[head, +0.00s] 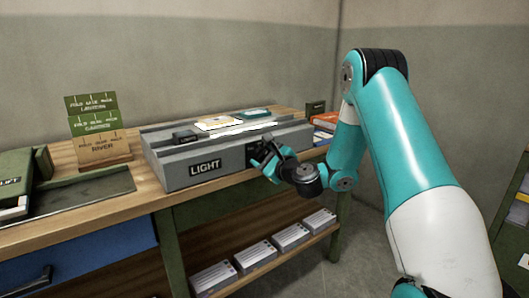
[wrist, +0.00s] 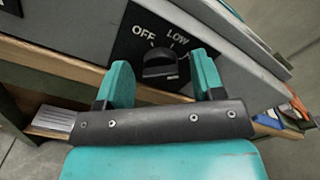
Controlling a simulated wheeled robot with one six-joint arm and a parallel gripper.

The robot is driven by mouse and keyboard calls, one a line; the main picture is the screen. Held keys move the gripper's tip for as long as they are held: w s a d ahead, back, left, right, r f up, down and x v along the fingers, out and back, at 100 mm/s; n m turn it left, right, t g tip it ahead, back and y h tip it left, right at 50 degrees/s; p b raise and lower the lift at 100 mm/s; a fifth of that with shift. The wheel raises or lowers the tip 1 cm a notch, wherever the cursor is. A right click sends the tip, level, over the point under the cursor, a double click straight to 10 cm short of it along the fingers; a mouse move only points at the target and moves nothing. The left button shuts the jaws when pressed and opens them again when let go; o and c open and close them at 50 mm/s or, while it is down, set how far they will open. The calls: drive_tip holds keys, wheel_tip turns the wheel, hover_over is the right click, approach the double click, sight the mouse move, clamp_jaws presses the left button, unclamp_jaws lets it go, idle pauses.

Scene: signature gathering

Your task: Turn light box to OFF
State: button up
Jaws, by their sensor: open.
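The grey light box (head: 225,160) stands on the wooden bench, with a LIGHT label on its front and a bright lit strip on top. In the wrist view, its dark panel (wrist: 135,55) carries OFF and LOW markings above a black rotary knob (wrist: 160,65). I cannot tell which mark the knob points to. My gripper (head: 268,155) is at the box's front right, by the panel. In the wrist view, my gripper (wrist: 164,78) is open, with one teal finger on each side of the knob. Contact with the knob is not clear. The knob is hidden in the head view.
Green and brown cards (head: 95,130) stand left of the box, near a dark tray (head: 85,195) and green binders (head: 22,175). Small items lie on top of the box. White boxes (head: 255,255) sit on the lower shelf. Open floor lies right of the bench.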

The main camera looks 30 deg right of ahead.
drive_tip(key=c, duration=0.9)
drive_tip(key=shift+f+n+b, duration=0.1)
drive_tip(key=shift+n+b, duration=0.25)
drive_tip(key=shift+n, duration=0.05)
drive_tip(key=n+b, duration=0.2)
drive_tip(key=n, duration=0.2)
drive_tip(key=shift+f, duration=0.1)
drive_tip(key=n+b, duration=0.4)
drive_tip(key=n, duration=0.1)
drive_tip(key=shift+f, duration=0.1)
drive_tip(key=n+b, duration=0.9)
drive_tip(key=n, duration=0.1)
